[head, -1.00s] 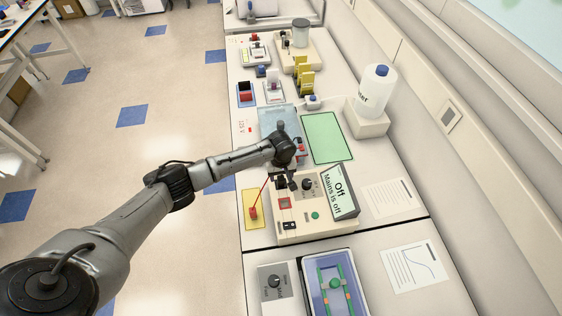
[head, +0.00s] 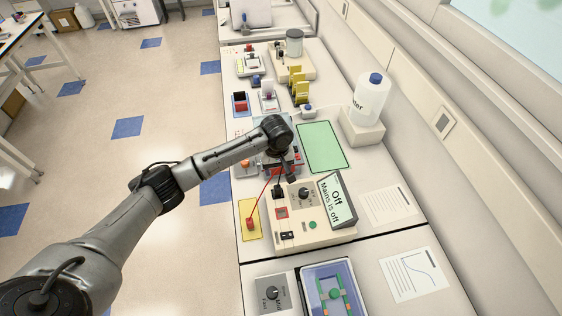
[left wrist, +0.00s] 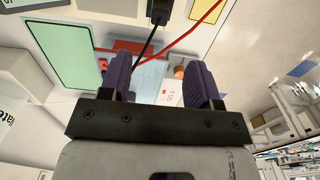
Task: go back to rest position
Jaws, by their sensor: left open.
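My left arm comes in from the left in the head view and reaches over the bench. Its gripper (head: 287,168) hangs just behind the power supply (head: 312,220), whose screen reads "Off, Mains is off". In the left wrist view the two purple-padded fingers (left wrist: 160,85) stand apart with nothing between them. Beyond them are a light blue tray (left wrist: 150,78), a black lead (left wrist: 148,42) and a red lead (left wrist: 185,35). The arm partly hides the tray in the head view. My right gripper is not in view.
A green mat (head: 322,147), a white bottle (head: 371,98) on its stand and yellow racks (head: 301,85) are farther along the bench. A yellow mat (head: 249,219) lies left of the power supply. The floor at left is open.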

